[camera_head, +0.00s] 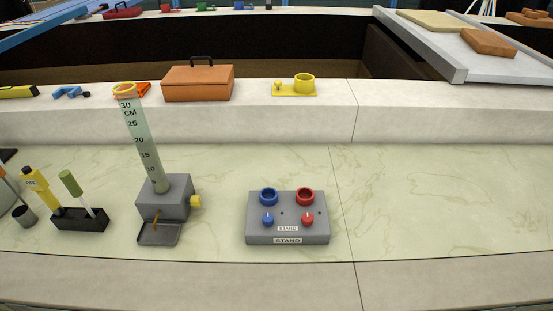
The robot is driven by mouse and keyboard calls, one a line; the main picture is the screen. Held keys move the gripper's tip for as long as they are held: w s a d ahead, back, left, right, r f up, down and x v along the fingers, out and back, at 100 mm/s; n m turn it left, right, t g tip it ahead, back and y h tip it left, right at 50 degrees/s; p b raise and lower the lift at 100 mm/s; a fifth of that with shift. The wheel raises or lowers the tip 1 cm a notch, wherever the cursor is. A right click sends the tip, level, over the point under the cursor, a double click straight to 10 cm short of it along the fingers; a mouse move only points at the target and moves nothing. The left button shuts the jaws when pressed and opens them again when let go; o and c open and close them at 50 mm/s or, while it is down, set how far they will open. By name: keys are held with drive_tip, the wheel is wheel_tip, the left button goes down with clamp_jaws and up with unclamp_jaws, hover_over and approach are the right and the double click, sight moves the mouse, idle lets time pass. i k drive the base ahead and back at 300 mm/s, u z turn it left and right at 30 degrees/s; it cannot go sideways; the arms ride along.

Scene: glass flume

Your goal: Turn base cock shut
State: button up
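A clear upright tube (143,140) marked in CM stands on a grey block base (165,196) at the left of the counter. The tube leans slightly in the picture and has a yellow rim on top. A yellow knob (195,201) sticks out of the right side of the base. A small brass-coloured part (157,220) shows at the front of the base, above a dark grey tray (158,235). I cannot tell from this view whether the cock is open or shut. My gripper is not in view.
A grey stand (287,232) with blue and red rings and knobs sits right of the base. A black holder (80,222) with yellow and green-topped tools stands left. An orange case (198,84) and yellow fitting (295,88) lie on the ledge behind. The right counter is clear.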

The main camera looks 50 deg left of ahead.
sight(195, 202)
drive_tip(key=u, duration=2.8)
drive_tip(key=k, duration=1.1)
drive_tip(key=u, duration=0.9)
drive_tip(key=i, duration=1.05)
drive_tip(key=z, duration=0.35)
drive_tip(key=i, duration=0.7)
drive_tip(key=z, duration=1.05)
drive_tip(key=i, duration=0.25)
drive_tip(key=z, duration=0.2)
